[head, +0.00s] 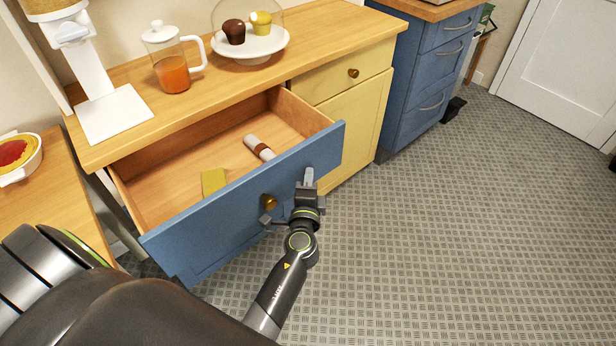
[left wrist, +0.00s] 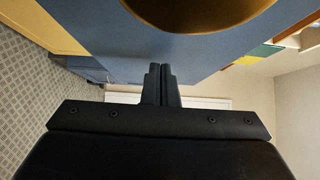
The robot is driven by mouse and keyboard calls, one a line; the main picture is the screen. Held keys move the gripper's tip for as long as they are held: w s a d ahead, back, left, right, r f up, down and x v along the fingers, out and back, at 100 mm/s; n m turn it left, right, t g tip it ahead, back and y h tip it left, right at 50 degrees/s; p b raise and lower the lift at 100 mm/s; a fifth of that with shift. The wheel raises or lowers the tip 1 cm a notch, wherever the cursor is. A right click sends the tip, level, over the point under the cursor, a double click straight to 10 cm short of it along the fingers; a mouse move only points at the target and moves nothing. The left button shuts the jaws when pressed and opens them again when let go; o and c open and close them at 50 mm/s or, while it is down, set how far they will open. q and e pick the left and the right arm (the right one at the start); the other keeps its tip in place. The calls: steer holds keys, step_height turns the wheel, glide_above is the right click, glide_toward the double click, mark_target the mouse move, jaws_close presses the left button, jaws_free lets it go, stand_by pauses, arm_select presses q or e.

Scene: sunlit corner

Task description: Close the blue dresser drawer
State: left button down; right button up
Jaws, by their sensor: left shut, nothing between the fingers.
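The blue dresser drawer (head: 222,222) stands pulled far out from the wooden-topped dresser in the head view. A round brass knob (head: 269,202) sits on its front. Inside lie a yellow-green flat item (head: 213,182) and a rolled white item with a brown band (head: 259,148). My left gripper (head: 308,178) is shut and empty, in front of the drawer face to the right of the knob; I cannot tell whether it touches. The left wrist view shows its shut fingers (left wrist: 161,70) against the blue front (left wrist: 160,45), with the knob large above. My right gripper is not in view.
On the dresser top (head: 210,88) stand a glass pitcher (head: 173,75), a cake stand (head: 250,43) and a white appliance (head: 112,112). A yellow door (head: 358,126) closes the dresser's right part. Blue cabinets (head: 428,70) stand behind it. The floor (head: 450,220) at right is clear.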

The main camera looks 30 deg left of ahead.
mark_target(250, 135)
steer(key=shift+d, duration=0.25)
arm_select(q)
steer(key=w+a+b, duration=0.1)
steer(key=w+a, duration=0.2)
steer(key=a, duration=0.4)
steer(key=w+a+b, duration=0.2)
steer(key=w+a, duration=0.1)
steer(key=a, duration=0.4)
steer(key=w+a+b, duration=0.1)
steer(key=w+a, duration=0.1)
steer(key=a, duration=0.5)
steer(key=shift+w+a+f, duration=0.1)
steer(key=shift+w+a, duration=0.1)
steer(key=shift+w, duration=0.2)
steer(key=shift+w+a+b, duration=0.2)
steer(key=shift+a+b, duration=0.15)
steer(key=shift+a, duration=0.1)
steer(key=shift+w+a+b, duration=0.2)
steer(key=shift+a+b, duration=0.1)
steer(key=shift+a, duration=0.15)
steer(key=shift+w+a, duration=0.3)
steer(key=shift+a, duration=0.5)
steer(key=shift+r+b, duration=0.3)
steer(key=shift+r, duration=0.05)
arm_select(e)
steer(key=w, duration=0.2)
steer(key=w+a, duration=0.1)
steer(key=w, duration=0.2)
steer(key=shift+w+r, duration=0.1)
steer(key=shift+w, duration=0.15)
